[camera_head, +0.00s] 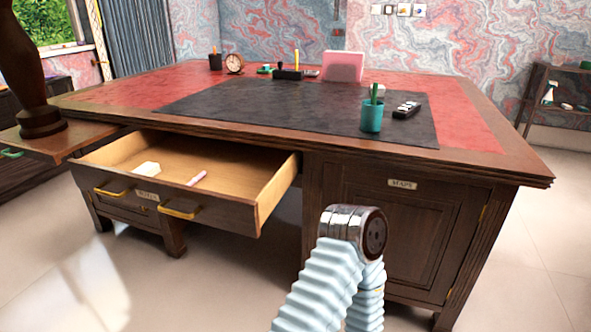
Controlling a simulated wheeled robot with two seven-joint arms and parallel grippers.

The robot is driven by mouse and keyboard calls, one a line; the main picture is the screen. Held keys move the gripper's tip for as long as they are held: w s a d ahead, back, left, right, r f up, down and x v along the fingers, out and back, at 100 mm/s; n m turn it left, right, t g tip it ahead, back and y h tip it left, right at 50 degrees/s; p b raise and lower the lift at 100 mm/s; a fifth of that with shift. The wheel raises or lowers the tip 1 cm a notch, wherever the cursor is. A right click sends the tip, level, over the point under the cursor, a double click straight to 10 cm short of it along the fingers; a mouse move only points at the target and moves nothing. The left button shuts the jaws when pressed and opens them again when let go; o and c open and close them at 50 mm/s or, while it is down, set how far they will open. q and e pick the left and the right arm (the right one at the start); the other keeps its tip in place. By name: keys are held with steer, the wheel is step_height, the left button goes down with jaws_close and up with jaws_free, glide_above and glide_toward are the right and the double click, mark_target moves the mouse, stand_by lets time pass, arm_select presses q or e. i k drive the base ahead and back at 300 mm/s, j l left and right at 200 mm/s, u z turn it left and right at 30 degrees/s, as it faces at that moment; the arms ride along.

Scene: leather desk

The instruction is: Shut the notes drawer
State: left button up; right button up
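The wide drawer (268,200) at the desk's left is pulled well out, its pale wood inside showing. Its dark front has two brass handles, one at the left (114,190) and one at the right (180,211), with a small label (146,196) between them, too blurred to read surely. A white block (147,169) and a pinkish stick (197,178) lie inside. One of my arms rises at bottom centre, ribbed pale blue with a metal joint, right of the drawer and apart from it in the picture. Neither gripper shows.
A door labelled MAPS (402,185) is shut at the right. The desk top (475,120) bears a teal pen cup (372,117), a clock (235,63) and other items. Open floor (215,285) lies before the drawer.

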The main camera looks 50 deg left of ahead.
mark_target(243, 183)
steer(key=u, duration=2.65)
